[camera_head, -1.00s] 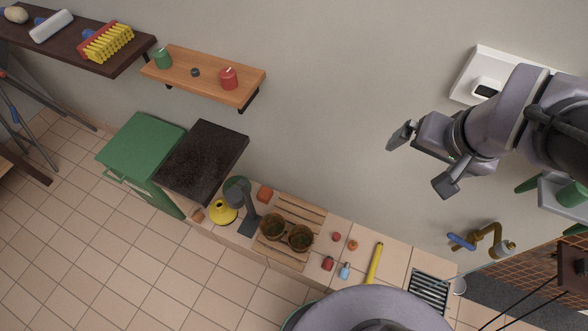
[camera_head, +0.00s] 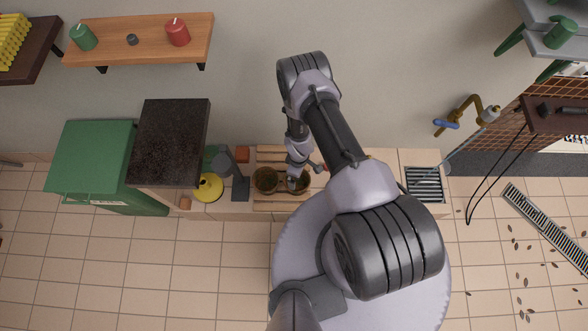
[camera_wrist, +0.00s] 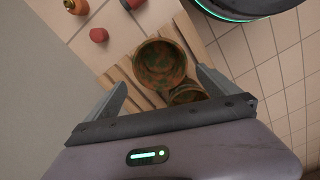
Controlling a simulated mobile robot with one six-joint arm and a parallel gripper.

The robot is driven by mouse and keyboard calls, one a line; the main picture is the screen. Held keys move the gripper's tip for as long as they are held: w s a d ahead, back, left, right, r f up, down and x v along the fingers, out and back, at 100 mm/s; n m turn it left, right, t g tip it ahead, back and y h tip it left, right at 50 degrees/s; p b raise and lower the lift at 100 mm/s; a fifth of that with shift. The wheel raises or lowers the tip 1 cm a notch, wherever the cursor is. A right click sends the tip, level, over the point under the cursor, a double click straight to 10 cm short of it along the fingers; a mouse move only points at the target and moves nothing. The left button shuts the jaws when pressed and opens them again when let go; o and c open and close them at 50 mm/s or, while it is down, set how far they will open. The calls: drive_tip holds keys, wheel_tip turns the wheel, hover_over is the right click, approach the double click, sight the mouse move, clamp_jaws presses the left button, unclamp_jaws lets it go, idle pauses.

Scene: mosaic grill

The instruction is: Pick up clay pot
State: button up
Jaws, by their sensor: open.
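Two brown clay pots stand side by side on a slatted wooden board on the low counter. In the head view the left pot (camera_head: 265,180) is clear, and the right pot (camera_head: 301,184) is partly covered by my gripper (camera_head: 296,180). In the wrist view one pot (camera_wrist: 160,65) with green-brown mottling inside lies ahead, between the lines of my open fingers (camera_wrist: 160,85). The second pot (camera_wrist: 187,94) shows behind it, cut off by the gripper body. My gripper is open and empty, above the pots.
A yellow vessel (camera_head: 208,187) and a dark grey stand (camera_head: 240,186) are left of the pots. Small red items (camera_wrist: 98,35) lie close by in the wrist view. A black slab (camera_head: 171,140) and green bin (camera_head: 92,165) stand further left; a wall shelf (camera_head: 140,38) is above.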

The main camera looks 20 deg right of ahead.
drive_tip(key=b, duration=0.6)
hover_over(297, 185)
wheel_tip(297, 185, down, 10)
drive_tip(key=shift+s+f, duration=0.1)
drive_tip(key=shift+f, duration=0.15)
drive_tip(key=shift+a+r+p, duration=0.1)
drive_tip(key=shift+r+p, duration=0.1)
drive_tip(key=shift+p, duration=0.2)
drive_tip(key=c, duration=1.1)
